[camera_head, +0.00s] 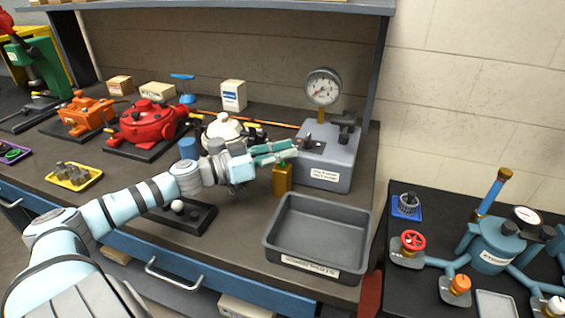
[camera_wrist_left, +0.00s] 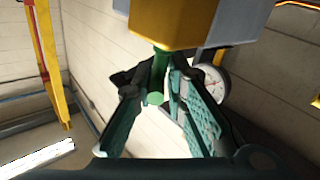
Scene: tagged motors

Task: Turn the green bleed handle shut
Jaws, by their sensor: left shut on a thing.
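The green bleed handle (camera_wrist_left: 158,78) shows in the left wrist view as a short round bar coming out of a brass-yellow block. My left gripper (camera_head: 291,149) is shut on it, with one teal finger on each side of the bar. In the head view the yellow block (camera_head: 282,180) stands at the front left of a grey test box (camera_head: 327,158), just below my fingers. The handle is mostly hidden by the fingers there. A round gauge (camera_head: 323,87) rises from the box and also shows in the left wrist view (camera_wrist_left: 211,84). My right gripper is not in view.
An empty grey tray (camera_head: 318,273) lies in front of the box, near the bench edge. A white motor (camera_head: 221,128) and a red motor (camera_head: 149,121) stand to the left. A black stand (camera_head: 197,222) lies under my left arm. A teal pump (camera_head: 497,245) is on the right table.

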